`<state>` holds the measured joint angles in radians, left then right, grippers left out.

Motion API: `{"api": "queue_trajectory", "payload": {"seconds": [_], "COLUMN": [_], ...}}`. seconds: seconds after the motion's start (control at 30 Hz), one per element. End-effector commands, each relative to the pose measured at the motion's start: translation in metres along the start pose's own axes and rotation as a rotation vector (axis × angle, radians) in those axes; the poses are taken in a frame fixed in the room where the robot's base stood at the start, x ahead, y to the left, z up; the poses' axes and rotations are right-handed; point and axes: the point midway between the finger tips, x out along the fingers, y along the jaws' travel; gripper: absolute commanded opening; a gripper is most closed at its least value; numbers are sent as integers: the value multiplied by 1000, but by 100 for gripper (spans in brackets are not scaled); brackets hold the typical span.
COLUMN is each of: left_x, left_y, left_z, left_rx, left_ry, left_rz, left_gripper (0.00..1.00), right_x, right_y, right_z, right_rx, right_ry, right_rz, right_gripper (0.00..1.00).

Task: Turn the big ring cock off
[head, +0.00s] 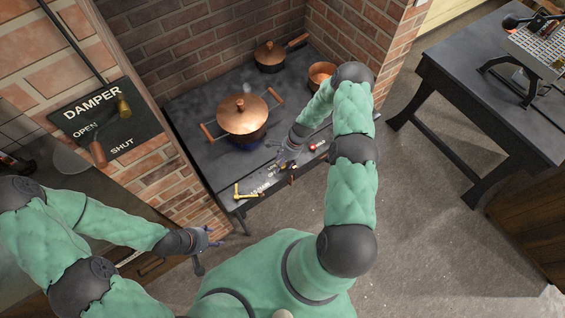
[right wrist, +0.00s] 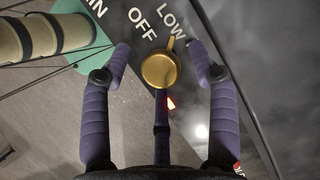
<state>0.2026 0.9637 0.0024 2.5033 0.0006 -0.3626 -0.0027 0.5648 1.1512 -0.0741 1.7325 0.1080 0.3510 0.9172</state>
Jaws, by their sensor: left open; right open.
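A black stove (head: 190,110) has a front panel with several cocks. A large lidded copper pot (head: 242,118) stands over a blue flame (head: 248,143). My right gripper (head: 283,160) is open at the front panel. In the right wrist view, my right gripper (right wrist: 160,55) has its fingers spread on both sides of a round brass cock (right wrist: 159,70), with gaps at both sides. My left gripper (head: 207,240) is open and empty, away from the stove.
A brass lever (head: 246,192) is at the panel's left end, by the lettering MAIN. A red knob (head: 312,147) is further right. A smaller copper pan (head: 270,56) and an open copper pot (head: 321,74) stand behind. A damper plate (head: 107,119) hangs on the brick wall.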

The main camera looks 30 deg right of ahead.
Motion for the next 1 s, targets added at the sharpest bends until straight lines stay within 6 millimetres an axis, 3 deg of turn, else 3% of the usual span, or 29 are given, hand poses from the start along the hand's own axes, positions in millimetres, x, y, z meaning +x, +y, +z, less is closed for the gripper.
{"api": "queue_trajectory", "payload": {"seconds": [0.03, 0.2, 0.67, 1.0], "left_x": [0, 0, 7, 33], "left_y": [0, 0, -3, -12], "left_z": [0, 0, 0, -1], "left_rx": [0, 0, 0, 0], "left_ry": [0, 0, 0, 0], "left_rz": [0, 0, 0, 0], "left_gripper": [56, 56, 56, 56], "right_x": [0, 0, 2, 4], "right_y": [0, 0, -1, -2], "right_z": [0, 0, 1, 2], "right_rx": [0, 0, -59, -291], "right_ry": [0, 0, -2, -4], "right_rz": [0, 0, 24, 121], "right_gripper": [52, 5, 4, 4]}}
